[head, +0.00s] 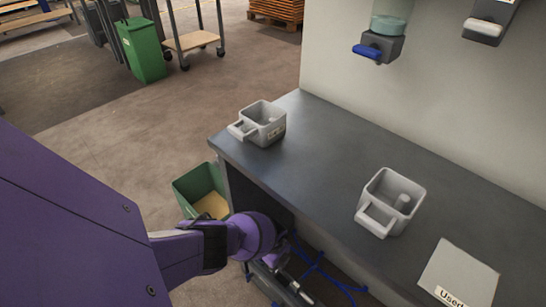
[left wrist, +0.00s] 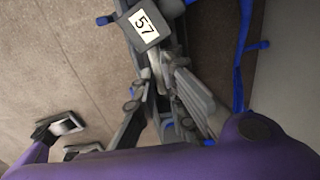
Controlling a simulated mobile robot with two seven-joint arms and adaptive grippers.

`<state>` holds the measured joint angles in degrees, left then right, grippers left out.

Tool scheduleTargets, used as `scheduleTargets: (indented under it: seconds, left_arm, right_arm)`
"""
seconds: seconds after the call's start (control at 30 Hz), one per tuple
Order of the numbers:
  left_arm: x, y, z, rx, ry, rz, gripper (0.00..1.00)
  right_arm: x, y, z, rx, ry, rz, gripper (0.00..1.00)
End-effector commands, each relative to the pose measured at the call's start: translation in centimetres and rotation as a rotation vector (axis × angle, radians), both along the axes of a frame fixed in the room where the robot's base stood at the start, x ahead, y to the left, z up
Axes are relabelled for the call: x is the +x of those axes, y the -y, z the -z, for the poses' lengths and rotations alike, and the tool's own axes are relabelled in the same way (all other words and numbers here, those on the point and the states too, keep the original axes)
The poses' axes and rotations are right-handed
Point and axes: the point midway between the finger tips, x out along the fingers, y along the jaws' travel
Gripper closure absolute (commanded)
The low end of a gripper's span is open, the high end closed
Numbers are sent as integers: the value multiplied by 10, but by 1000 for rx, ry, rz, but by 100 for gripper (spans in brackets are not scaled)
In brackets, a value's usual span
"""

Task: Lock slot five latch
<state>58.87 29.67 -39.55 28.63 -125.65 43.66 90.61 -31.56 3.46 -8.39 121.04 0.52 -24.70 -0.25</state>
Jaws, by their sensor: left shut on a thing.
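My left gripper (left wrist: 158,75) reaches down below the counter's front edge. In the left wrist view its grey fingers close around a narrow pale lever (left wrist: 154,68), which looks like a latch part. A grey block with a white label reading 57 (left wrist: 144,25) is just beyond the fingertips. In the head view the left gripper (head: 284,272) is partly hidden by my purple wrist, beside grey rails with blue parts (head: 325,268). The slot number and the latch's exact position cannot be read. My right gripper does not show clearly.
A dark counter (head: 330,150) runs along the wall, carrying two grey bins (head: 268,125) (head: 380,222) and a labelled light panel (head: 460,275). A green bin (head: 190,187) stands on the floor beside it. Dispensers (head: 378,48) hang on the wall. Open floor lies to the left.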

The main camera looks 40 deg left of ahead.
Motion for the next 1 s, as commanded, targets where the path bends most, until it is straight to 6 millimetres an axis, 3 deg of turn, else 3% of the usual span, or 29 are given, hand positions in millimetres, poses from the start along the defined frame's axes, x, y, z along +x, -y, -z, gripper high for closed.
scheduleTargets:
  seconds: [0.4,0.43,0.5,1.0]
  left_arm:
    - [-1,-1,1,0,-1,-12,100]
    - [-1,-1,1,0,-1,-12,87]
    - [-1,-1,1,0,-1,-11,82]
    - [3,-2,-9,-1,4,-7,82]
  right_arm:
    - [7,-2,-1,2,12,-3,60]
    - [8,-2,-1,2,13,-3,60]
    - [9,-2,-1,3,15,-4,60]
    - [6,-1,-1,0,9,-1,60]
